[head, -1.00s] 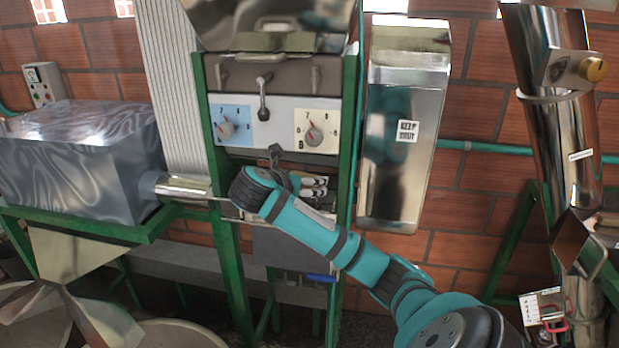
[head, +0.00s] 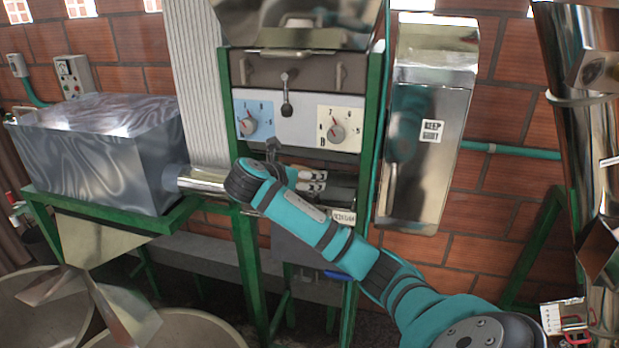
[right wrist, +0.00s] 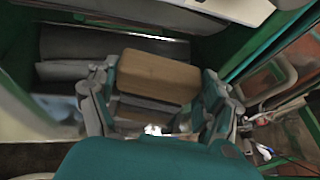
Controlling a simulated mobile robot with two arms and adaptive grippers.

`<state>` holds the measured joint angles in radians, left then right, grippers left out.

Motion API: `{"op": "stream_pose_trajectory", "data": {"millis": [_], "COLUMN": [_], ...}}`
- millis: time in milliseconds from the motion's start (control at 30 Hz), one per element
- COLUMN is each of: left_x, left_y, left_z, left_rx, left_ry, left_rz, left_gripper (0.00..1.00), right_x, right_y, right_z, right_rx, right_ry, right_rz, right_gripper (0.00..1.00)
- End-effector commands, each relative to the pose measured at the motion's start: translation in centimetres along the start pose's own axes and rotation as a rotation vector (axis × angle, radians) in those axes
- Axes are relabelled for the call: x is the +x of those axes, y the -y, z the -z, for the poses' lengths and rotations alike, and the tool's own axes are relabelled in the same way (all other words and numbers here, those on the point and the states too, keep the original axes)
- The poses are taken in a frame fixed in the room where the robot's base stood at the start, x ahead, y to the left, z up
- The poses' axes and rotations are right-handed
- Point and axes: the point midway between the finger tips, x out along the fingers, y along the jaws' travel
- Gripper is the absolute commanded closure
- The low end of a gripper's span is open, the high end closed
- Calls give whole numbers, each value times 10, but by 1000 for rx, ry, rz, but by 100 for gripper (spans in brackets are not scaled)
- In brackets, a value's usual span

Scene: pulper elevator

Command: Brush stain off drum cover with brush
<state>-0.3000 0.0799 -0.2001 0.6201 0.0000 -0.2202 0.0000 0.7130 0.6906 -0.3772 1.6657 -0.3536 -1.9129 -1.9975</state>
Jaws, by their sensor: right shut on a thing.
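My right gripper (head: 312,182) reaches into the opening below the dial panel of the green-framed machine. It also shows in the right wrist view (right wrist: 158,95), shut on a brown wooden block that looks like the brush (right wrist: 157,76). The bristles are hidden. Beyond the brush is a dark grey rounded surface (right wrist: 85,43), perhaps the drum cover; I cannot tell whether the brush touches it. No stain can be made out. My left gripper is not in view.
The panel has two dials (head: 254,120) and a lever (head: 286,92). Green posts (head: 368,150) flank the opening. A metal box (head: 95,150) with a pipe stands left, a steel cabinet (head: 425,150) hangs right. Large round tubs (head: 45,310) stand at lower left.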

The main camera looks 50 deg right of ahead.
Motion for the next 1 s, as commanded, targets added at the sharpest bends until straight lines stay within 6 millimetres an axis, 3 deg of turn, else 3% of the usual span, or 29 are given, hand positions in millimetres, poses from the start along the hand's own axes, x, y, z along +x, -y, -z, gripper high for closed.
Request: {"op": "stream_pose_trajectory", "data": {"millis": [567, 1000], "left_x": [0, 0], "left_y": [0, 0], "left_z": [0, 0], "left_rx": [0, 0], "left_ry": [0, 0], "left_rz": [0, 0], "left_gripper": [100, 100], "right_x": [-7, 0], "right_y": [-29, -4], "right_z": [3, 2], "right_rx": [1, -1], "right_ry": [1, 1], "right_rz": [0, 2], "right_gripper": [45, 45]}}
